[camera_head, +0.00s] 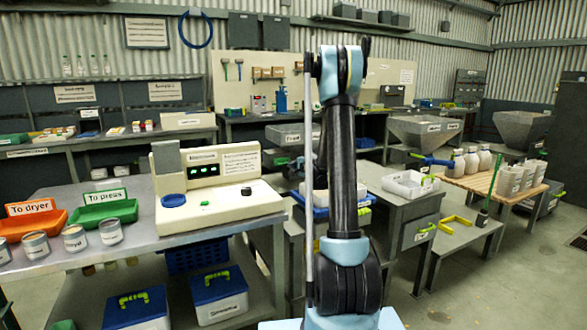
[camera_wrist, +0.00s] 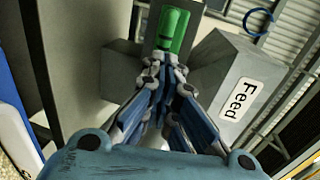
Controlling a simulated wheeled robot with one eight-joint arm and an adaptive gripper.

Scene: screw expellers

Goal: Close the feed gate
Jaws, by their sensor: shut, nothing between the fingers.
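In the wrist view, a bright green handle (camera_wrist: 172,30) stands out from grey metalwork at the top centre. It is likely the feed gate's handle. A grey box (camera_wrist: 240,75) with a white "Feed" label (camera_wrist: 246,98) is to its right. My gripper (camera_wrist: 167,66) is shut and empty, its fingertips pointing at the handle, just below it in the picture. I cannot tell whether they touch it. How far the gate stands open cannot be seen. In the head view my arm hides the gripper and the handle.
In the head view, a grey hopper (camera_head: 285,134) stands behind my arm and another hopper (camera_head: 424,131) is at the right. A bench (camera_head: 150,243) with orange (camera_head: 32,218) and green trays (camera_head: 104,212) is at the left.

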